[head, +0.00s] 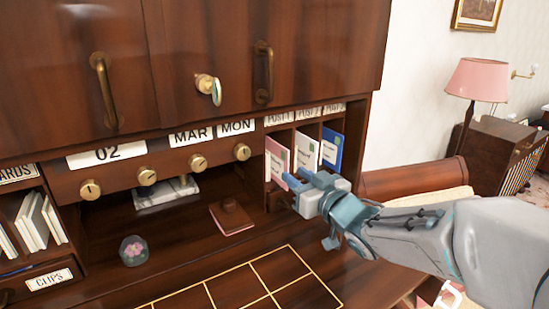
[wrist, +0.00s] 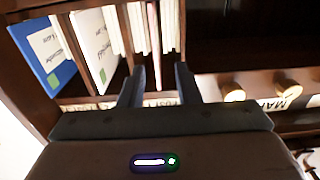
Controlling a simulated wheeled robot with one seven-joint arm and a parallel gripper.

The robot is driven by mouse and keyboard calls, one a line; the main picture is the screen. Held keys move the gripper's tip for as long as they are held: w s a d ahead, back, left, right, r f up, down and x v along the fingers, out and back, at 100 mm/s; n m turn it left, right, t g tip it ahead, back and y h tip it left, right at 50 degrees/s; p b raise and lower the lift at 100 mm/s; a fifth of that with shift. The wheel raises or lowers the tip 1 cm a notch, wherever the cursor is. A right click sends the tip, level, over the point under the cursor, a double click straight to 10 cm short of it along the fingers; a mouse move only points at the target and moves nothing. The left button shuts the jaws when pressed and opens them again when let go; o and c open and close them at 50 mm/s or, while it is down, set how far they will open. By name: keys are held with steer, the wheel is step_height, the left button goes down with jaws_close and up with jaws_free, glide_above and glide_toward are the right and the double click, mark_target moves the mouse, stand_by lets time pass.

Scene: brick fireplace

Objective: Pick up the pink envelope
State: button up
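The pink envelope (head: 277,160) stands upright in the left slot of the letter rack in the head view. My gripper (head: 298,179) is at the front of the rack, just right of and below the envelope's front face. In the wrist view my gripper (wrist: 159,82) is open, with a clear gap between its two fingers. A thin pinkish edge (wrist: 154,42) shows beyond that gap among pale upright sheets; it looks like the pink envelope seen edge-on. I see no contact between the fingers and it.
A white envelope (head: 306,151) and a blue envelope (head: 332,148) stand in the slots to the right. Thin wooden dividers separate the slots. A stamp-like block (head: 231,215) and a glass paperweight (head: 133,250) sit on the desk. The desk's front has free room.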

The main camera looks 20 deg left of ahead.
mark_target(282, 159)
steer(key=shift+r+p+x, duration=0.2)
steer(key=shift+p+x, duration=0.2)
steer(key=shift+x, duration=1.6)
steer(key=shift+r+p+x, duration=0.25)
steer(key=shift+p+x, duration=0.15)
steer(key=shift+x, duration=1.6)
steer(key=shift+w+d, duration=0.15)
steer(key=shift+w, duration=0.05)
jaws_close()
